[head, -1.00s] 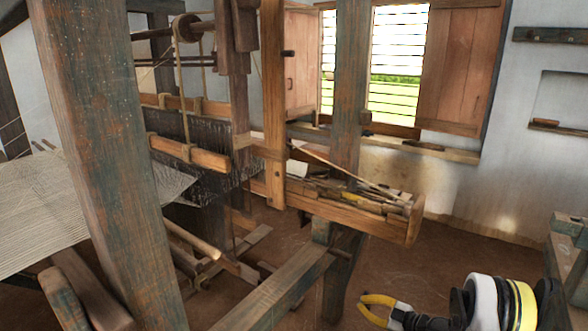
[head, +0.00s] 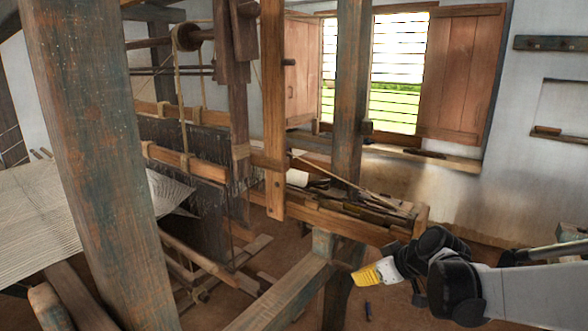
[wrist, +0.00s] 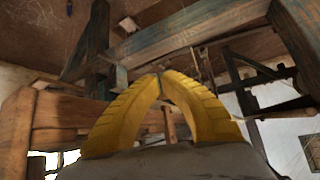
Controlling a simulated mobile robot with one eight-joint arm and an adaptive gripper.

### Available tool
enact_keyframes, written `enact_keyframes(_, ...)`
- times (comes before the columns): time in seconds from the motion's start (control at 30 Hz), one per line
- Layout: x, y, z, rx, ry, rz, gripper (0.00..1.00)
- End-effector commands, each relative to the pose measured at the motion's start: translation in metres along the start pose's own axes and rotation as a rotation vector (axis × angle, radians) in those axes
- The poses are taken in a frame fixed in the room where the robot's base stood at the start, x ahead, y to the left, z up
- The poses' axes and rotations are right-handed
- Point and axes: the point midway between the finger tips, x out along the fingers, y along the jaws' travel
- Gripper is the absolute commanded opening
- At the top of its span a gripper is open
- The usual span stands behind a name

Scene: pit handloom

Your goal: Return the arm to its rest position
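My gripper (head: 358,278) is at the lower right in the head view, in front of and below the loom's wooden tool tray (head: 345,226). Its yellow fingers point left. In the wrist view the two curved yellow fingers of my gripper (wrist: 161,74) meet at their tips, with nothing seen between them. My arm (head: 530,295) stretches in from the right edge, bent near the wrist. The wrist view is upside down, with the floor at the top.
A thick wooden post (head: 95,150) stands at the left, near the woven cloth (head: 35,215). A wooden beam (head: 285,290) slopes up towards the tray beside my gripper. A small dark blue object (head: 368,311) lies on the floor below it. A shuttered window (head: 395,75) is behind.

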Motion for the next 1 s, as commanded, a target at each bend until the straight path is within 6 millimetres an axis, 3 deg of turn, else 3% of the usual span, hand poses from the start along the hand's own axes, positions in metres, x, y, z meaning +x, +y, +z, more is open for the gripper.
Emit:
enact_keyframes(0.03, -0.02, -0.017, 0.003, 0.034, -0.026, 0.02, 0.0)
enact_keyframes(0.2, -0.078, -0.06, 0.027, 0.167, -0.101, 0.114, 0.0)
enact_keyframes(0.5, -0.154, -0.116, 0.099, 0.371, -0.152, 0.305, 0.0)
enact_keyframes(0.7, -0.173, -0.129, 0.132, 0.445, -0.145, 0.384, 0.0)
enact_keyframes(1.0, -0.177, -0.131, 0.139, 0.464, -0.14, 0.402, 0.0)
